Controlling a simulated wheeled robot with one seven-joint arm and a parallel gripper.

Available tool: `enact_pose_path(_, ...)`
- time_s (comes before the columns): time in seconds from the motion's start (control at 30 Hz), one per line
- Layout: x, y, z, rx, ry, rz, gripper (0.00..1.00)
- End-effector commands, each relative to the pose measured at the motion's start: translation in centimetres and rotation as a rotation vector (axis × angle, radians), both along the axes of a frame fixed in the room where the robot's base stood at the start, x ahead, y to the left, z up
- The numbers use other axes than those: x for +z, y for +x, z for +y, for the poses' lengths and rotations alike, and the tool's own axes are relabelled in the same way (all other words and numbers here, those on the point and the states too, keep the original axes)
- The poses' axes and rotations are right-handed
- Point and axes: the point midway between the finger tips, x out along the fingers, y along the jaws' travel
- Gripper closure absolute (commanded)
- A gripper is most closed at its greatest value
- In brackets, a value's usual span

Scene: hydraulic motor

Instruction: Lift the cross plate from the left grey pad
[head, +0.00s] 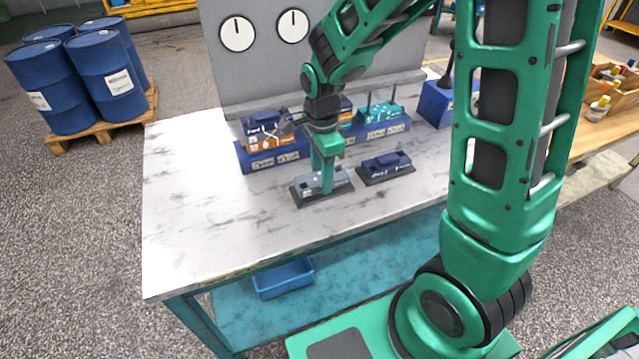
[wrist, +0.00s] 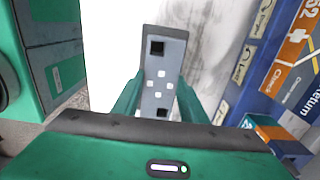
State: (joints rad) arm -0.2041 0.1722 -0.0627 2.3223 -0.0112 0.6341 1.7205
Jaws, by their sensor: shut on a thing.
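The cross plate (wrist: 158,88) is a grey oblong block with pale squares set in a cross and a dark square hole near each end. In the head view the plate (head: 309,182) is at the left grey pad (head: 342,190), the darker slab under it. My gripper (wrist: 160,98) is shut on the plate's middle, with one green finger on each long side. In the head view my gripper (head: 327,187) points straight down and hides part of the plate. I cannot tell whether there is a gap between plate and pad.
A second pad with a dark blue block (head: 386,164) lies close on the right. Behind is a blue rack (head: 287,157) with orange (head: 263,143) and teal (head: 380,113) parts. A blue box (head: 436,105) stands at the back right. The table's left and front (head: 220,220) are clear.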

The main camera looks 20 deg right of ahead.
Motion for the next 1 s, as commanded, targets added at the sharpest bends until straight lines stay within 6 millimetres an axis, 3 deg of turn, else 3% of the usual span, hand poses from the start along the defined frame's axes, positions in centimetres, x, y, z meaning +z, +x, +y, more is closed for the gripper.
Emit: enact_pose_path(1.0, 5.1, 0.1, 0.0, 0.001, 0.0, -0.002, 1.0)
